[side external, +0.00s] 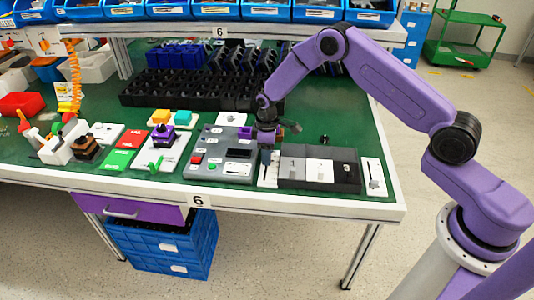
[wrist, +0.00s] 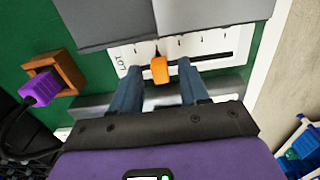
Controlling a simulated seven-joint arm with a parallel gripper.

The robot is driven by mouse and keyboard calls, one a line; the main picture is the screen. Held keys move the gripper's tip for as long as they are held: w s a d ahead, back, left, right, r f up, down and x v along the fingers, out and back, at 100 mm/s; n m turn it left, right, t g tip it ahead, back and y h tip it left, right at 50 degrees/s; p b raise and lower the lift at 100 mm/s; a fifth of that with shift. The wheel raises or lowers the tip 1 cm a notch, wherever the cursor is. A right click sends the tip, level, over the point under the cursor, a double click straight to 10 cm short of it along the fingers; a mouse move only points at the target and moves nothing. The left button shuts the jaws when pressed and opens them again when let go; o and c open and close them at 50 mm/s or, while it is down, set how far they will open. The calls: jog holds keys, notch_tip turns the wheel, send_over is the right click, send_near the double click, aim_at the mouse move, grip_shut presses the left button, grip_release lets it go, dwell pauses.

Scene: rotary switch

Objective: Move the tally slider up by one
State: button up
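In the wrist view, a slider with an orange knob (wrist: 160,70) sits in a dark slot on a white plate (wrist: 208,48) with tick marks. My gripper (wrist: 160,88) is open, with one blue-grey finger on each side of the knob's near end and gaps visible. I cannot tell whether the fingertips are level with the knob in height. In the side view, my gripper (side external: 267,158) points down over a white plate (side external: 264,182) and hides its knob.
Grey numbered panels (side external: 320,170) adjoin the plate, with another white slider plate (side external: 374,182) beyond. A grey button panel (side external: 205,170) stands left of my gripper. In the wrist view, a purple plug (wrist: 40,88) with a black cable lies left. Black bins (side external: 185,98) stand behind.

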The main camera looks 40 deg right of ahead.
jog(key=shift+r, duration=0.1)
notch_tip(320, 180, up, 17)
dwell(0.8)
jog(key=shift+r, duration=0.1)
jog(key=s+a+r+n, duration=0.1)
jog(key=s+a+r, duration=0.25)
jog(key=s, duration=0.65)
jog(key=s+a+r+n, duration=0.15)
jog(key=s+r, duration=0.25)
jog(key=s, duration=0.5)
jog(key=s+d, duration=0.3)
jog(key=s, duration=0.7)
jog(key=s+d+n, duration=0.1)
jog(key=s+d, duration=0.3)
jog(key=s, duration=0.7)
jog(key=shift+s+f, duration=0.2)
jog(key=shift+s, duration=0.05)
